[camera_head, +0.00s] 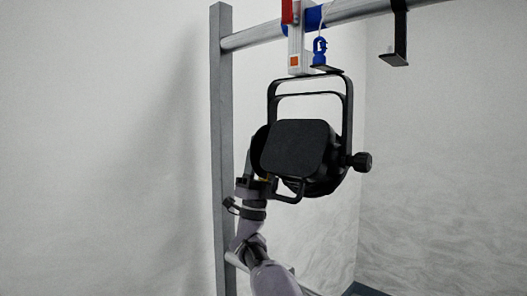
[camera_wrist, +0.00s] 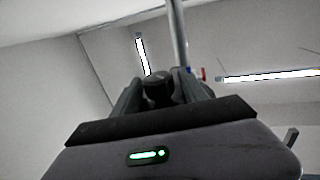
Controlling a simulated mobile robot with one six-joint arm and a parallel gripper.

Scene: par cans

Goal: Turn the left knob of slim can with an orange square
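The slim can (camera_head: 298,150) is black and hangs in its yoke (camera_head: 348,104) from a clamp with an orange square (camera_head: 294,62). A black knob (camera_head: 362,161) sticks out on its right side. My gripper reaches the can's left side from below; its fingers are mostly hidden there in the head view, as is the left knob. In the wrist view a dark round knob (camera_wrist: 159,90) sits between the two fingers of my gripper (camera_wrist: 160,84). The fingers lie close on both sides of it; whether they press on it is unclear.
A grey upright post (camera_head: 221,140) stands just left of the can and my arm. A horizontal bar (camera_head: 350,12) runs above, with a blue safety hook (camera_head: 320,46) and another black bracket (camera_head: 398,40) to the right. Free room lies right of the can.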

